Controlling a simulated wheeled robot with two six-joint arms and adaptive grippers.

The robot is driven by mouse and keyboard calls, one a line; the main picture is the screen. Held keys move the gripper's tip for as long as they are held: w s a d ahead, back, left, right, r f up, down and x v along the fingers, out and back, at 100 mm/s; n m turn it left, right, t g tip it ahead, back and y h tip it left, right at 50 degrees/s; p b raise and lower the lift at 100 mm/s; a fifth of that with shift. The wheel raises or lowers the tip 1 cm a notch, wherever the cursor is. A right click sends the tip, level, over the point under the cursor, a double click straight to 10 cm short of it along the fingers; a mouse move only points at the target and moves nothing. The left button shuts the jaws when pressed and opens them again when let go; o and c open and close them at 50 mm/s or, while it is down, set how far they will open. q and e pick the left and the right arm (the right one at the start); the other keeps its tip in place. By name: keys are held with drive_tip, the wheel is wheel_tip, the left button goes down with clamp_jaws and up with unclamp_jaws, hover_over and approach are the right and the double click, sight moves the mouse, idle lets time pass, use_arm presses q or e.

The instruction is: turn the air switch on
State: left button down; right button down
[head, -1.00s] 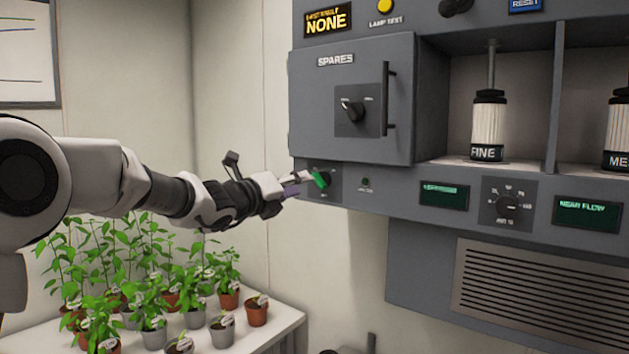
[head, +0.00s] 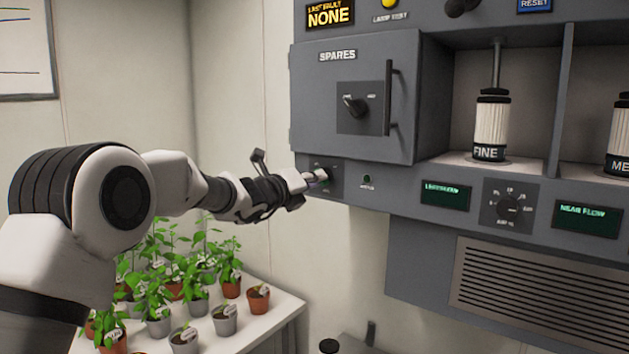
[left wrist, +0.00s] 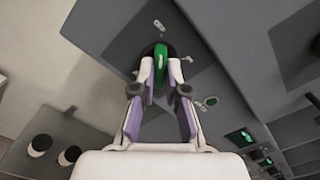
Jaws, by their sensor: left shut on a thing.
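The air switch (left wrist: 160,52) has a green handle on a dark square plate at the lower left of the grey cabinet front, seen in the left wrist view. Its lettering is too small to read. My left gripper (left wrist: 161,74) has its fingertips on both sides of the green handle and is shut on it. In the head view my left gripper (head: 316,177) reaches the switch plate (head: 334,188) from the left and covers most of the handle. My right gripper is not in view.
A small green indicator (head: 367,179) sits right of the switch. Above is the SPARES door (head: 350,75) with a protruding handle (head: 388,98). Further right are a green display (head: 445,193) and a dial (head: 507,206). Potted plants stand on a white table (head: 262,325) below my arm.

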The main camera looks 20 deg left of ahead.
use_arm(q)
drive_tip(key=shift+f, duration=0.15)
drive_tip(key=m+b, duration=1.5)
drive_tip(key=m, duration=0.2)
drive_tip(key=shift+w+f+m, duration=0.1)
drive_tip(key=shift+f+m, duration=0.05)
drive_tip(key=shift+m, duration=0.25)
idle(0.4)
drive_tip(key=c, duration=1.2)
unclamp_jaws()
drive_tip(key=shift+a, duration=0.1)
